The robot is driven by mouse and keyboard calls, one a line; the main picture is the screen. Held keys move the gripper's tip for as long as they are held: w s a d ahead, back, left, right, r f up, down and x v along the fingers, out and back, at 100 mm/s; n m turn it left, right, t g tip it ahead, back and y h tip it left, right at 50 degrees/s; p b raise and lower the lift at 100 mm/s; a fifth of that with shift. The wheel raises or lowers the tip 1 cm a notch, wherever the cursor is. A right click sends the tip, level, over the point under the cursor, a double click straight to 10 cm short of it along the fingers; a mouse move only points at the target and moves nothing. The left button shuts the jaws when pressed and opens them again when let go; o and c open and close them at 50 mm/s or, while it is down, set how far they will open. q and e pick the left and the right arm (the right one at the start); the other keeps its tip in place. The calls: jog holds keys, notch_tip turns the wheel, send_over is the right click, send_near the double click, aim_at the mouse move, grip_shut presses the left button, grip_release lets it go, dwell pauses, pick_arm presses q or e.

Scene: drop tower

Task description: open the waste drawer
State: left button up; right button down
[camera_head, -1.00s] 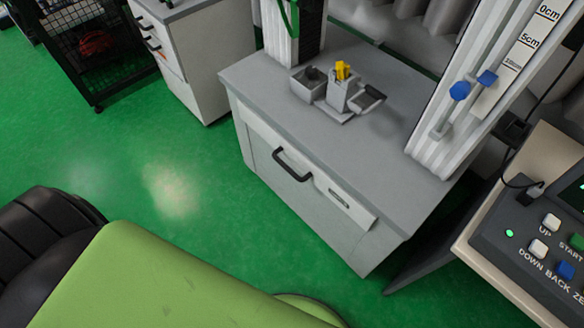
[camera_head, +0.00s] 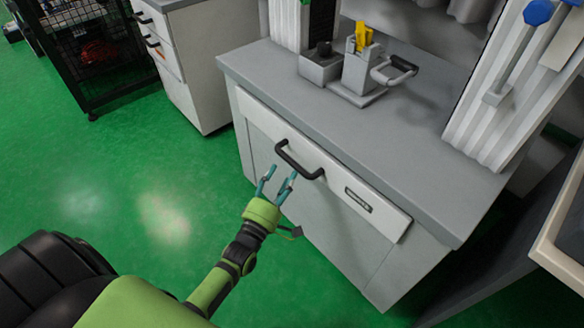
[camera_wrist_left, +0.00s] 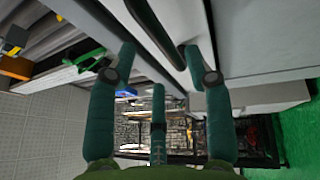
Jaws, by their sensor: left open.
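The waste drawer (camera_head: 345,187) is the white drawer front with a small label, below the grey worktop. It looks shut. Its black bar handle (camera_head: 297,163) sits left of the label. My left gripper (camera_head: 283,172) is open and empty, its teal fingers pointing up toward the handle from just below it. In the left wrist view, the left gripper (camera_wrist_left: 158,58) has its fingers spread. The dark handle bar (camera_wrist_left: 180,40) shows close to the right finger's tip; whether they touch I cannot tell. My right gripper is not in view.
The grey worktop (camera_head: 390,145) overhangs the drawer and carries a small metal fixture (camera_head: 362,75) with a yellow part. A white drawer unit (camera_head: 195,70) and a black mesh cage (camera_head: 95,55) stand at the back left. Green floor (camera_head: 140,180) is clear at the left.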

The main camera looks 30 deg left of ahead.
aim_at(291, 164)
pick_arm(q)
jog(key=w, duration=0.4)
jog(key=w+r, duration=0.1)
jog(key=shift+w+b, duration=0.4)
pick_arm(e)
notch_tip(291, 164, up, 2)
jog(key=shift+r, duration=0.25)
pick_arm(q)
grip_shut()
